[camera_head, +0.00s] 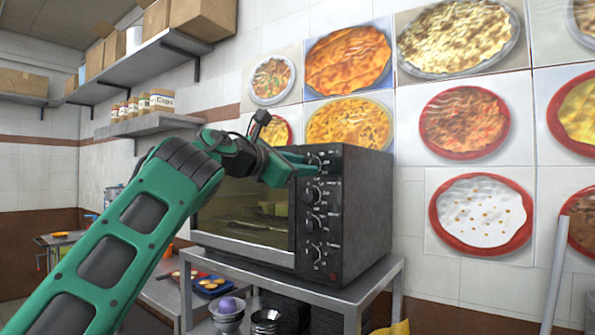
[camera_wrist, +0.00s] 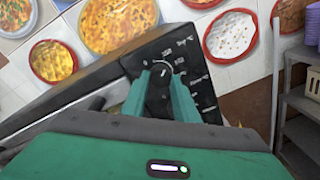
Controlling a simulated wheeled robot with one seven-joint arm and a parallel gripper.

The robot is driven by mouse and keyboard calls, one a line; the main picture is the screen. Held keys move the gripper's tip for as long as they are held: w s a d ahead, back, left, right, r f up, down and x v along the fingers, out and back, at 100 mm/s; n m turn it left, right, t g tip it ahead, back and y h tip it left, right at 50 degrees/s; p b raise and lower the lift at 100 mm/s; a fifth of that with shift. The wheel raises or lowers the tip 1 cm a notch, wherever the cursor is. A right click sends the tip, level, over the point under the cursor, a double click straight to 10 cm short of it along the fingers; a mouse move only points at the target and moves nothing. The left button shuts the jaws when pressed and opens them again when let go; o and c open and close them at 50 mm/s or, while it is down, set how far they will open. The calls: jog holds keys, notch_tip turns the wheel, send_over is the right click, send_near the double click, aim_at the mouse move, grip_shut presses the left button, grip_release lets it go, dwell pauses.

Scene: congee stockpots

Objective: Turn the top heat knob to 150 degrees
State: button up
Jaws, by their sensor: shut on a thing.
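The black oven (camera_head: 370,205) stands on a metal table, with a column of several knobs on its front panel. The top heat knob (camera_head: 317,161) is at the upper end of that panel. My gripper (camera_head: 312,164) reaches it from the left. In the wrist view my green fingers (camera_wrist: 161,88) are shut on the top heat knob (camera_wrist: 159,91), one on each side. White marks and numbers show around the knob, too small to read surely. The lower knobs (camera_head: 314,222) are free of my gripper.
The oven's glass door (camera_head: 245,215) is closed left of the panel. The metal table (camera_head: 335,293) holds bowls (camera_head: 228,308) on a lower level. Shelves with boxes (camera_head: 160,100) hang on the left wall. A metal shelf rack (camera_wrist: 300,112) shows at right in the wrist view.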

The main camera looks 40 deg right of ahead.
jog(key=m, duration=0.6)
jog(key=shift+w+a+r+t, duration=0.1)
jog(key=shift+w+a+t, duration=0.05)
jog(key=shift+t, duration=0.15)
jog(key=shift+m, duration=0.3)
jog(key=o, duration=1.1)
jog(key=shift+c, duration=0.2)
jog(key=v, duration=1)
jog(key=shift+a, duration=0.35)
jog(key=shift+r, duration=0.15)
